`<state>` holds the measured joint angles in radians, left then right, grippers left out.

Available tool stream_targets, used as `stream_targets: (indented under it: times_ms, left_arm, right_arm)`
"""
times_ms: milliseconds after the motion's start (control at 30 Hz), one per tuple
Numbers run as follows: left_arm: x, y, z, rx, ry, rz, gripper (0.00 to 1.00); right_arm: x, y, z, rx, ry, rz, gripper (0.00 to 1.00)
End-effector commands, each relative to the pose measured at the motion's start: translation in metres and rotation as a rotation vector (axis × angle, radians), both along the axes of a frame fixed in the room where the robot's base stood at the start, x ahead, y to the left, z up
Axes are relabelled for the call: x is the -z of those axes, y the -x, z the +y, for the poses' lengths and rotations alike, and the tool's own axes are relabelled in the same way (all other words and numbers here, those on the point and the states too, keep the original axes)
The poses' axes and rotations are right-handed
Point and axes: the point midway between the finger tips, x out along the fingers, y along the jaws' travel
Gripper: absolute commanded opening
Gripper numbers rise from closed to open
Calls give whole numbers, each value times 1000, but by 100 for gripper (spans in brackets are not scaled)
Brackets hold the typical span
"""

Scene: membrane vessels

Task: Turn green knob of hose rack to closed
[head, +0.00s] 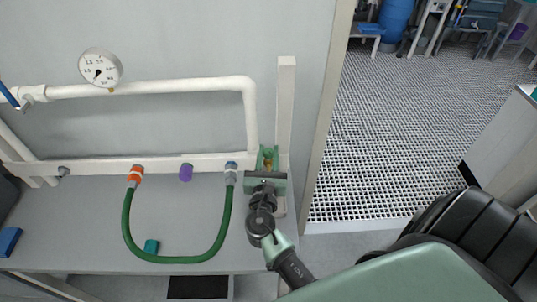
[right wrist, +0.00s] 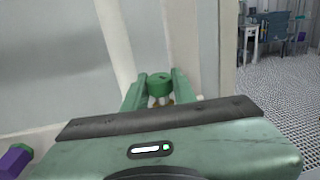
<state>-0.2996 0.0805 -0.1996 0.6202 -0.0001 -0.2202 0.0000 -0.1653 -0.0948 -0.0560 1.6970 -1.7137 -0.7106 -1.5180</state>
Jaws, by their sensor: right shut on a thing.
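The green knob (right wrist: 161,84) sits on a brass-coloured stem between the two green fingers of my right gripper (right wrist: 159,90) in the right wrist view. The right gripper (head: 268,157) is shut on the knob, at the right end of the hose rack (head: 105,165) in the head view. There the fingers largely hide the knob, so I cannot read its turn position. The left gripper is not in view.
A green hose (head: 172,259) loops below the rack from an orange fitting (head: 136,174) to a grey one (head: 231,170). A purple plug (head: 186,172) sits between them; it also shows in the right wrist view (right wrist: 14,160). A gauge (head: 100,67) stands above. A wall edge (head: 328,110) is right.

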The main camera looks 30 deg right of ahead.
Motion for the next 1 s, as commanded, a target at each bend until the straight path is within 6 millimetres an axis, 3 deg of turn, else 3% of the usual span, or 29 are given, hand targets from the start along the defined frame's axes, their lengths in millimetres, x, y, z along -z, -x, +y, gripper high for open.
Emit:
stream_targets:
  times_ms: [733, 767, 800, 1000]
  left_arm:
    - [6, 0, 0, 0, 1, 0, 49]
    - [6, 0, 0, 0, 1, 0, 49]
    - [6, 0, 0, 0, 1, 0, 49]
    - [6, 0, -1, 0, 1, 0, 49]
  right_arm:
    - [-1, 0, 0, 92, 1, -1, 0]
    - [-1, 0, 0, 92, 1, -1, 29]
    - [-1, 0, 0, 92, 1, -1, 36]
    - [-1, 0, 0, 91, 0, 0, 36]
